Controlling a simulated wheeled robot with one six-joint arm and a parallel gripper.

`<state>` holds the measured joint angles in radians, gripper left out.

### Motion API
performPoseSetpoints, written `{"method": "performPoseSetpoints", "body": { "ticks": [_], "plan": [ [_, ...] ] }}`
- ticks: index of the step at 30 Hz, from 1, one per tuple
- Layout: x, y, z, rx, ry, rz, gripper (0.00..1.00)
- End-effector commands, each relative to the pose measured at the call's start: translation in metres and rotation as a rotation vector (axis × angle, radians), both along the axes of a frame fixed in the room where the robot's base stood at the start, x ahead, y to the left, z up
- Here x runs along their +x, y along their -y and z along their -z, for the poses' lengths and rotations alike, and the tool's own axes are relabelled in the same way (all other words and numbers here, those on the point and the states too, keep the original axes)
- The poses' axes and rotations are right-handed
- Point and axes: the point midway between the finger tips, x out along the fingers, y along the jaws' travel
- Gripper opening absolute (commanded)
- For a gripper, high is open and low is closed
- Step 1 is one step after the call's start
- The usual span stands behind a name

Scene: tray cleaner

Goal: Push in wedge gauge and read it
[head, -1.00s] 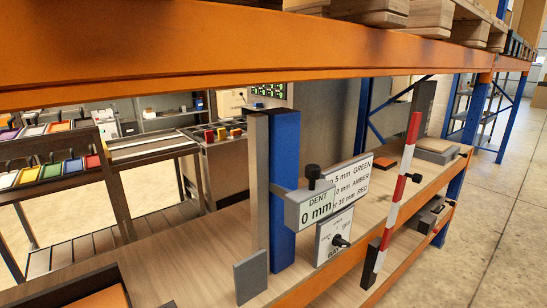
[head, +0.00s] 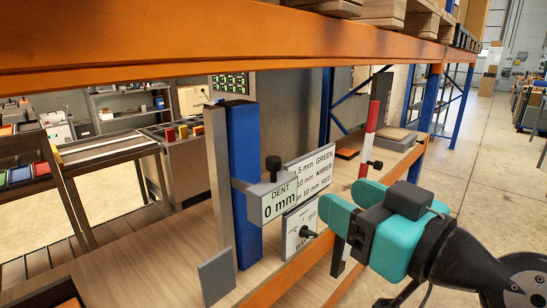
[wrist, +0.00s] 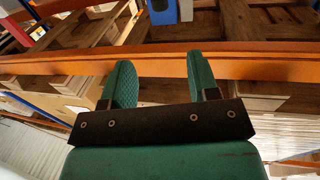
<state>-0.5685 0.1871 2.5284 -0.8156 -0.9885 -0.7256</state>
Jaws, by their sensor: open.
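The wedge gauge (head: 279,199) is a grey box with a black knob on top, and its face reads "DENT 0 mm". It sits at the front of the blue upright (head: 244,170), beside a grey strip. My gripper (head: 345,204) is to the right of the gauge and apart from it. Its two teal fingers are open and empty. In the wrist view, my gripper (wrist: 161,68) has its fingers apart, with an orange beam behind them. The gauge cannot be made out there.
A sign (head: 312,172) lists GREEN, AMBER and RED limits. A red-and-white post (head: 370,138) stands behind my arm. An orange beam (head: 200,47) crosses above. A grey plate (head: 216,277) stands at the front.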

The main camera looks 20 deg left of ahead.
Motion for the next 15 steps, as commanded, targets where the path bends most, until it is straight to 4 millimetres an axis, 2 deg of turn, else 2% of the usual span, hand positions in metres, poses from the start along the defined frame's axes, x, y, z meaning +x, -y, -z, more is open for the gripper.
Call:
{"method": "performPoseSetpoints", "body": {
  "ticks": [15],
  "plan": [
    [0.056,-0.086,-0.008,-0.003,-0.002,-0.004,0.55]
  ]
}}
